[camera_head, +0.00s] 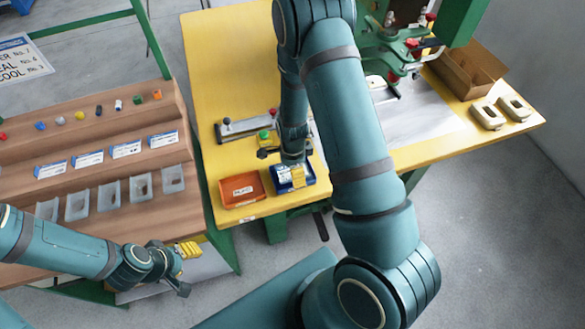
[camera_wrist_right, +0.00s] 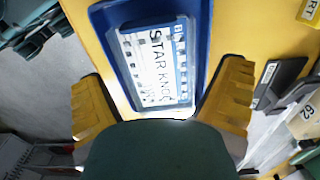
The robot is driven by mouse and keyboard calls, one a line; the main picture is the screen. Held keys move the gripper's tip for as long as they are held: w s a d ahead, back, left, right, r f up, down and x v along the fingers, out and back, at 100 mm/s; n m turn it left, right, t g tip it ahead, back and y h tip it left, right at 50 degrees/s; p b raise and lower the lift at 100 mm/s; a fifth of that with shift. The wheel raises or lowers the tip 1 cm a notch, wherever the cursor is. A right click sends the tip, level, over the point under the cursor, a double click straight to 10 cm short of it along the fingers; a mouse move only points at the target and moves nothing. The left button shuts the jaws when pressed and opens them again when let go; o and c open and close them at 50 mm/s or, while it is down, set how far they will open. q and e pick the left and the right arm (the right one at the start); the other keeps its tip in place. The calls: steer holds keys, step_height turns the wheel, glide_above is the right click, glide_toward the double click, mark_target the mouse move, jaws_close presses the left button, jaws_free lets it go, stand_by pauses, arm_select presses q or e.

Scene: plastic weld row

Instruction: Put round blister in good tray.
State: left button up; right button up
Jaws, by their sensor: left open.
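A blue tray (camera_head: 281,186) sits at the yellow table's front edge, beside an orange tray (camera_head: 240,189) with a white label. A white card printed STAR KNOB (camera_wrist_right: 158,68) lies in the blue tray in the right wrist view; I cannot tell whether a round blister is on it. Several clear blisters (camera_head: 108,196) stand in a row on the wooden rack; their outlines are too small to tell. My right gripper (camera_wrist_right: 158,100) is over the blue tray, fingers spread, nothing seen between them. My left gripper (camera_head: 187,266) is open and empty near the rack's front right corner.
A green press (camera_head: 400,45), an open cardboard box (camera_head: 466,72) and two cream fixtures (camera_head: 488,116) stand at the right. The rack (camera_head: 110,240) carries small coloured parts and labels. The table's back left is clear.

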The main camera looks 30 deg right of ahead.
steer(key=shift+r, duration=0.25)
step_height(320, 180, up, 12)
steer(key=p, duration=0.3)
steer(key=s+a+f+n+t+y, duration=0.1)
steer(key=s+a+f+n, duration=0.3)
steer(key=a+n, duration=0.4)
steer(key=s+a+f+n+t+y, duration=0.1)
steer(key=s+a+f+n, duration=0.3)
steer(key=a+n, duration=0.5)
steer(key=shift+s+f+n+y, duration=0.15)
steer(key=shift+f+n+y, duration=0.05)
steer(key=shift+n+y, duration=0.7)
steer(key=shift+a, duration=0.1)
